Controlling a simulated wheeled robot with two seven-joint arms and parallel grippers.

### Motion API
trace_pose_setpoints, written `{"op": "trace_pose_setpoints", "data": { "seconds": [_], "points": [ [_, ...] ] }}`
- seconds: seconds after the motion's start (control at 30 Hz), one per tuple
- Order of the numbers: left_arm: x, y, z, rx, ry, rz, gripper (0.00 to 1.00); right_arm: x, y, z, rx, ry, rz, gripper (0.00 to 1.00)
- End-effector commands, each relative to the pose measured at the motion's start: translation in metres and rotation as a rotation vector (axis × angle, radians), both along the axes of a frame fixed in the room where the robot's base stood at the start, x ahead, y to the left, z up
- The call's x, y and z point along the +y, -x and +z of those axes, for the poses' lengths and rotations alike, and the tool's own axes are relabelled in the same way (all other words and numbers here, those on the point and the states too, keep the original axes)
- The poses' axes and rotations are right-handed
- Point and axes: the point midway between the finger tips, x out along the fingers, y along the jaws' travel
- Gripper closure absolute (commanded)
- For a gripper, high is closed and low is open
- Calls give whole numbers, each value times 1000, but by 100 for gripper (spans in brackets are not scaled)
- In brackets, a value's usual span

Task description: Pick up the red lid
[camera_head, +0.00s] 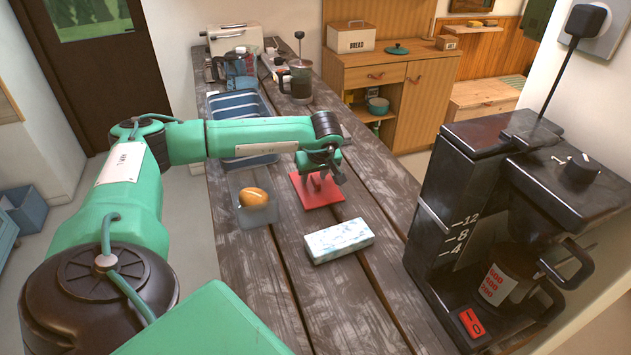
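The red lid (322,194) is a flat red square with a raised red handle in its middle. It appears to lie flat on the dark wooden counter (268,264). My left gripper (321,173) points down right over the lid, its dark fingers apart with the handle showing between them. It looks open, and I cannot tell whether a finger touches the handle. The gripper hides the far part of the lid. My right gripper is not in view.
A clear container (257,217) with an orange item stands left of the lid. A pale patterned box (339,241) lies nearer. A black coffee maker (490,220) stands at the right. A blue rack (240,104) and a glass press (299,80) are farther back.

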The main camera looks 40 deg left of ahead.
Motion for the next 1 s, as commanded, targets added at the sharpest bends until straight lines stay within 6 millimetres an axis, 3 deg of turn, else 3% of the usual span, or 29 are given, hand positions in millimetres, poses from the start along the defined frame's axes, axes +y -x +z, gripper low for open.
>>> {"op": "trace_pose_setpoints", "data": {
  "seconds": [0.13, 0.33, 0.77, 1.0],
  "points": [
    [0, 0, 0, 0, 0, 0, 62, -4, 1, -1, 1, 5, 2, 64],
    [0, 0, 0, 0, 0, 0, 100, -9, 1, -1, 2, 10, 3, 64],
    [0, 0, 5, 0, 0, 1, 100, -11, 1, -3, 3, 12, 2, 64],
    [0, -1, 38, -4, 1, 0, 100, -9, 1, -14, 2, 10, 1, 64]
  ]
}}
